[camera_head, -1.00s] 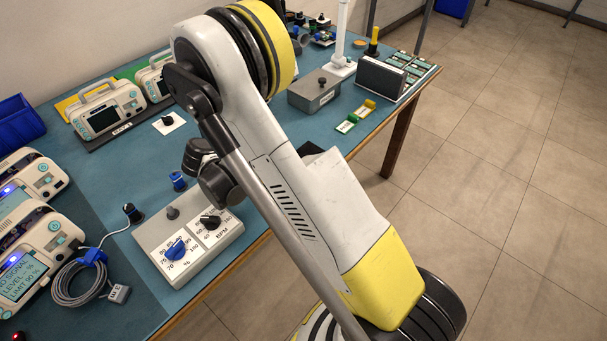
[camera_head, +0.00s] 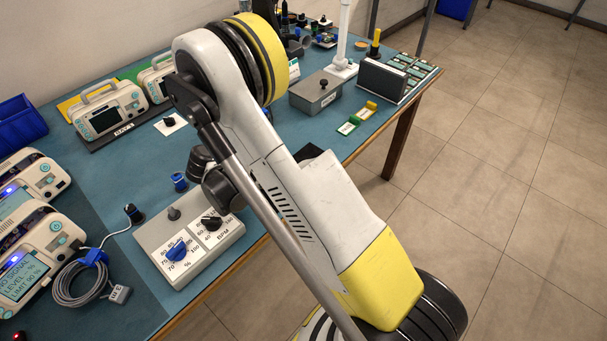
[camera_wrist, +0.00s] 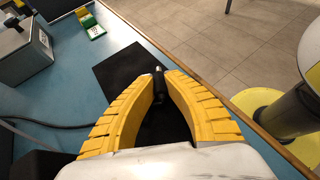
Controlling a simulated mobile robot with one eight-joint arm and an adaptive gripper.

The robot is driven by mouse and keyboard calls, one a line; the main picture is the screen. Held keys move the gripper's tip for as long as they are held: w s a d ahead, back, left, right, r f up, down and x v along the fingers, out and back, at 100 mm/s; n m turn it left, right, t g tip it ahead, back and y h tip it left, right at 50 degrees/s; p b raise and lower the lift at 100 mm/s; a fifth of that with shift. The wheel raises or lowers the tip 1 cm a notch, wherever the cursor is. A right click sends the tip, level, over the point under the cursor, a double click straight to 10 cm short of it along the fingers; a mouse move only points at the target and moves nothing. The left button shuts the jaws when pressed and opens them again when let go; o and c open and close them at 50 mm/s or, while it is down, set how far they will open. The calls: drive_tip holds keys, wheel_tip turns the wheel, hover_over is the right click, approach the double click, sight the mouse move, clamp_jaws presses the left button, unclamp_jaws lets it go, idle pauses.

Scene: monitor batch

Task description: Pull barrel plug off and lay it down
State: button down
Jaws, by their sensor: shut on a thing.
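My gripper (camera_wrist: 158,84) shows in the wrist view, its two yellow ridged fingers closed in on a small dark barrel plug (camera_wrist: 158,76) between the tips. The plug's far end points away from me, and its near part is partly hidden by the fingers. It is over or on a black mat (camera_wrist: 118,66); I cannot tell whether it touches. In the head view my own arm hides the gripper and the plug.
A grey box (camera_wrist: 22,55) and a green-yellow block (camera_wrist: 90,22) are left of the gripper. A dark cable (camera_wrist: 45,123) crosses the blue bench. The bench edge is at right. Monitors (camera_head: 105,112) and a knob panel (camera_head: 190,245) stand further left.

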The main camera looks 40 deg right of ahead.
drive_tip(key=shift+f, duration=0.1)
drive_tip(key=c, duration=1.5)
unclamp_jaws()
drive_tip(key=shift+o, duration=0.2)
wheel_tip(320, 180, up, 10)
drive_tip(key=shift+r, duration=0.1)
